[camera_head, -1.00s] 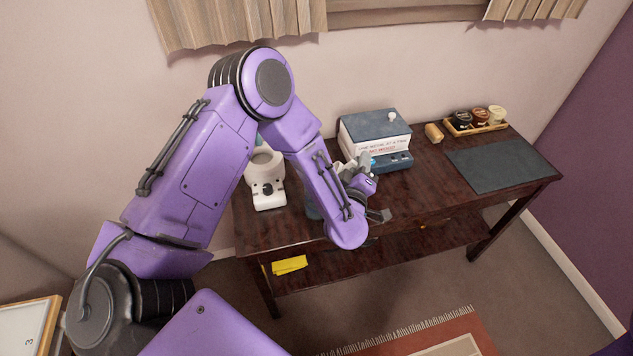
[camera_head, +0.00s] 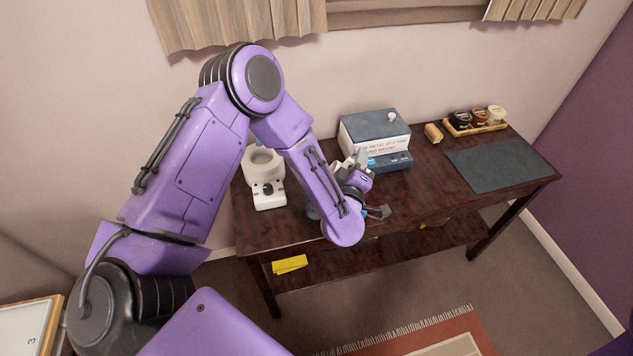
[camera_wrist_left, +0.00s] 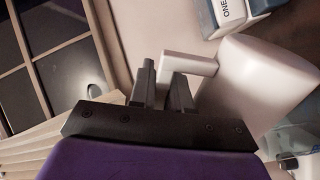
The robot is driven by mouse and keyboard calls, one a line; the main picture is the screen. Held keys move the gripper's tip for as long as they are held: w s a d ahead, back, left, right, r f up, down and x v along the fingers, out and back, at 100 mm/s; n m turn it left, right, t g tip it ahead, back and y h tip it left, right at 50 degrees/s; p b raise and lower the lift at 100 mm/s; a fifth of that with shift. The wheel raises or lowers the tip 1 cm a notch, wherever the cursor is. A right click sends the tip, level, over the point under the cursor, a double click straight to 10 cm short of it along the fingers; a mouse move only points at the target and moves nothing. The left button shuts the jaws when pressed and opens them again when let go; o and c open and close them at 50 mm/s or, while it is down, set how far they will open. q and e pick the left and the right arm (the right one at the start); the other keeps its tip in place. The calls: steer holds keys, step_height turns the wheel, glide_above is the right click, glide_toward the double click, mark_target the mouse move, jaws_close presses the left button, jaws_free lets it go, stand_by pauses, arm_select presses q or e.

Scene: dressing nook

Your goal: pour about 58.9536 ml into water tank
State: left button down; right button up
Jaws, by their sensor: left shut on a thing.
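In the left wrist view, my left gripper (camera_wrist_left: 165,88) is shut on the light handle (camera_wrist_left: 192,65) of a white jug (camera_wrist_left: 262,82). The jug looks tilted in that view, and its opening and contents do not show. In the head view the gripper is over the desk in front of the blue-and-white boxy stack, with a bit of the jug (camera_head: 341,168) showing beside my purple wrist. A bluish clear vessel (camera_head: 312,208), perhaps the water tank, is mostly hidden behind my arm. My right gripper is not in view.
A white appliance (camera_head: 267,193) stands left on the dark desk (camera_head: 425,185). A blue-and-white boxy stack (camera_head: 374,135) stands behind my wrist. At the right are a wooden tray (camera_head: 478,128) of small jars and a bare dark mat (camera_head: 500,165).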

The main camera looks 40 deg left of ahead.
arm_select(q)
steer(key=shift+s+a+r+n+p, duration=0.2)
steer(key=shift+a+r+n+p, duration=0.4)
steer(key=shift+n, duration=0.4)
stand_by(1.1)
steer(key=shift+w+d+f+m+b, duration=0.1)
steer(key=shift+d+f+m+b, duration=0.3)
steer(key=shift+f+m+b, duration=0.2)
steer(key=shift+w+d+f+m+b, duration=0.1)
steer(key=shift+d+f+m+b, duration=0.3)
steer(key=shift+f+m+b, duration=0.15)
steer(key=shift+w+d+m, duration=0.1)
steer(key=shift+d+m, duration=0.2)
steer(key=shift+m, duration=0.35)
steer(key=shift+w+d+r, duration=0.1)
steer(key=shift+w+d, duration=0.05)
steer(key=shift+w+d+f+m, duration=0.2)
steer(key=shift+d+f+m, duration=0.4)
steer(key=shift+m, duration=0.5)
steer(key=shift+w+d+f+m+b, duration=0.15)
steer(key=shift+d+f+m+b, duration=0.2)
steer(key=shift+f+m+b, duration=0.25)
